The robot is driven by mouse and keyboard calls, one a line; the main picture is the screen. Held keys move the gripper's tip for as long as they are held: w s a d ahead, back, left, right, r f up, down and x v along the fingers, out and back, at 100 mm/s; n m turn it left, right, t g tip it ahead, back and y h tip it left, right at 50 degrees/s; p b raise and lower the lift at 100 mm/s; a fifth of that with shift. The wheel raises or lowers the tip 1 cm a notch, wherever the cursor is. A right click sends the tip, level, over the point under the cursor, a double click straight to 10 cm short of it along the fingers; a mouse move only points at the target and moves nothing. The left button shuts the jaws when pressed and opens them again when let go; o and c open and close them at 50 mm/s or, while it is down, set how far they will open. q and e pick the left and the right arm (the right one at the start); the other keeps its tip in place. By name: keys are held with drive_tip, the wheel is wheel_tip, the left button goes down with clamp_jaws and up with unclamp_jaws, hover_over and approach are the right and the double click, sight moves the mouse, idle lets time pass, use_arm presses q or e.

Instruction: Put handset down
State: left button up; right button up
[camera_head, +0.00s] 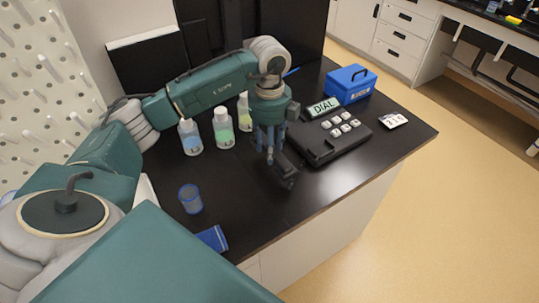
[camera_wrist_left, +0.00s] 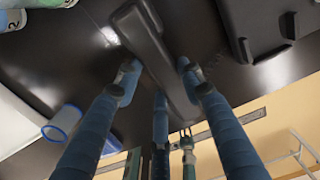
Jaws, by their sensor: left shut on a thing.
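My left gripper (camera_head: 270,150) points down over the dark table, in front of the black desk phone (camera_head: 322,143). It is shut on the black handset (camera_head: 284,175), which also shows in the left wrist view (camera_wrist_left: 148,38), running between the blue fingers (camera_wrist_left: 158,75). The handset is beside the phone, off its base; whether it touches the table is unclear. The phone has several pale keys and a DIAL sign (camera_head: 323,107) at its back. Its corner shows in the wrist view (camera_wrist_left: 265,25). A small teal shape low in the wrist view may be my right gripper; its jaws are unclear.
Several labelled bottles (camera_head: 223,128) stand left of the gripper. A blue cup (camera_head: 190,199) and a blue flat item (camera_head: 213,238) are near the front left. A blue box (camera_head: 350,84) and a small card (camera_head: 393,121) lie beyond the phone. Bare table (camera_head: 250,205) lies in front.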

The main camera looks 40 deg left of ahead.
use_arm(q)
wheel_tip(320, 180, down, 4)
drive_tip(key=shift+r+p, duration=0.2)
drive_tip(key=shift+p, duration=0.25)
drive_tip(key=shift+f, duration=0.45)
drive_tip(key=o, duration=1.3)
drive_tip(key=shift+c, duration=0.2)
use_arm(e)
drive_tip(key=shift+w+r, duration=0.45)
drive_tip(key=shift+w, duration=0.4)
